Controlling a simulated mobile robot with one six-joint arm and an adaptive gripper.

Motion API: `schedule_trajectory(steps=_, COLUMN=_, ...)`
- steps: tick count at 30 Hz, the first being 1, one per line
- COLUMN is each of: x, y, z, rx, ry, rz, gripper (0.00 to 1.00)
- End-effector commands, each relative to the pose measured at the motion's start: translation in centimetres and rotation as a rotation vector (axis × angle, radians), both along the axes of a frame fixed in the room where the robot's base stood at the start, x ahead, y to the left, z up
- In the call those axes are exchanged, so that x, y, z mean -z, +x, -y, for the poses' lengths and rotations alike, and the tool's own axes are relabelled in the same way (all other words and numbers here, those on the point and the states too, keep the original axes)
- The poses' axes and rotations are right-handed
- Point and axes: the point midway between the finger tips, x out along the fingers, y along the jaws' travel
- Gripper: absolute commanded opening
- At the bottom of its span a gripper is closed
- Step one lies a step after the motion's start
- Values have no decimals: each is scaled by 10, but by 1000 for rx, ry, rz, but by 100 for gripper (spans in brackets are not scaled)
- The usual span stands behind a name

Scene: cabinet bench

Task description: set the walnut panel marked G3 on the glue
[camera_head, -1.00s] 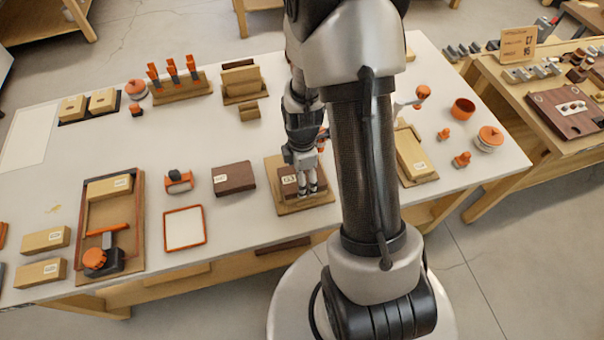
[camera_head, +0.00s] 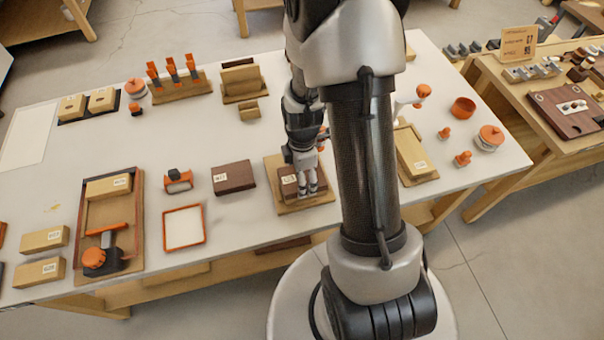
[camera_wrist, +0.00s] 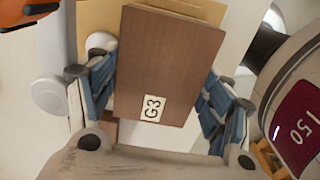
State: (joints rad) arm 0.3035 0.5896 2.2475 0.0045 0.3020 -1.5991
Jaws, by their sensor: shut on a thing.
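The walnut panel marked G3 (camera_wrist: 168,62) fills the middle of the wrist view, its label towards me. My gripper (camera_wrist: 160,100) is shut on it, with a finger along each side. In the head view, my gripper (camera_head: 308,190) is at the light wooden board (camera_head: 318,199) near the front of the bench, and the panel (camera_head: 288,184) shows beside the fingers. The panel is over the board; I cannot tell if it touches it. I see no glue; the panel and gripper cover much of the board.
Another labelled walnut block (camera_head: 234,177) lies just left of the board. An orange-rimmed white tray (camera_head: 184,228) is further left. A board with a light wood block (camera_head: 411,153) stands to the right, partly behind my arm.

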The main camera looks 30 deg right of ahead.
Motion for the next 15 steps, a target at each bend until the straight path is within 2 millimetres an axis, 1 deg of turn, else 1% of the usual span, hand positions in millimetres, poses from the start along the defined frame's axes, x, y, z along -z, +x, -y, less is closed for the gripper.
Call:
schedule_trajectory(steps=3, x=0, y=0, z=0, rx=0, ry=0, rz=0, gripper=44)
schedule_trajectory(steps=4, x=0, y=0, z=0, rx=0, ry=0, rz=0, gripper=74)
schedule_trajectory(steps=12, x=0, y=1, z=0, rx=0, ry=-1, rz=2, gripper=92)
schedule_trajectory(steps=15, x=-1, y=2, z=1, rx=0, ry=-1, rz=5, gripper=96)
